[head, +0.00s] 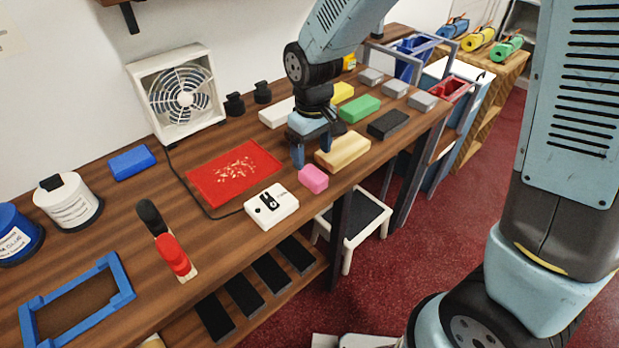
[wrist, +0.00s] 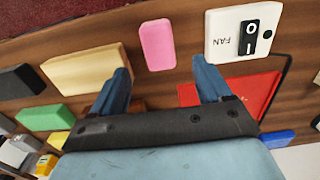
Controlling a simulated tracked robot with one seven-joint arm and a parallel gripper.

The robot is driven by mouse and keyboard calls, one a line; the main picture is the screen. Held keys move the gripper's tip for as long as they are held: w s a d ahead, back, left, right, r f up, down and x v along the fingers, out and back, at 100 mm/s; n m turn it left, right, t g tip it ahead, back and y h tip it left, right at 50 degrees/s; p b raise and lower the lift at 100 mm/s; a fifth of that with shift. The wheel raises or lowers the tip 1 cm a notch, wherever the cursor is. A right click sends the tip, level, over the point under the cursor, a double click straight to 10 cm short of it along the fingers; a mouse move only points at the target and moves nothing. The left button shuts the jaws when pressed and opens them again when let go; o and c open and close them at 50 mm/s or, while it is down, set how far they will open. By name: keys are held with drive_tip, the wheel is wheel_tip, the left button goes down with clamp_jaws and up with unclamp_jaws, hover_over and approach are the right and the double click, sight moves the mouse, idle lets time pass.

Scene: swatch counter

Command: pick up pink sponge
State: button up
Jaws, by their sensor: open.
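The pink sponge (head: 313,178) lies on the wooden counter near its front edge, between the white switch box and a tan block. In the wrist view the pink sponge (wrist: 157,45) lies beyond the fingertips, roughly in line with the space between them. My gripper (head: 312,158) is above the counter, just behind the sponge in the head view. In the wrist view my gripper (wrist: 163,68) has its two blue fingers wide apart with nothing between them. The sponge is apart from both fingers.
The tan block (head: 343,151) is right of the sponge, the white switch box (head: 271,206) left. A red tray (head: 215,178) with pale bits lies behind. A green block (head: 359,109) and black block (head: 389,125) lie farther right. A white fan (head: 180,92) stands by the wall.

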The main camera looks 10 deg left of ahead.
sight(313, 173)
drive_tip(key=shift+d+f, duration=0.2)
drive_tip(key=shift+f, duration=3.6)
drive_tip(key=shift+c, duration=0.4)
drive_tip(key=c, duration=0.9)
drive_tip(key=shift+c, duration=0.2)
drive_tip(key=shift+r, duration=0.2)
drive_tip(key=shift+r, duration=0.3)
wheel_tip(313, 173, up, 2)
drive_tip(key=shift+r, duration=0.2)
drive_tip(key=s+d+r, duration=0.4)
drive_tip(key=s+r, duration=0.5)
drive_tip(key=s, duration=0.4)
drive_tip(key=shift+s+d+r, duration=0.15)
drive_tip(key=shift+d+r, duration=0.05)
drive_tip(key=shift+r, duration=0.15)
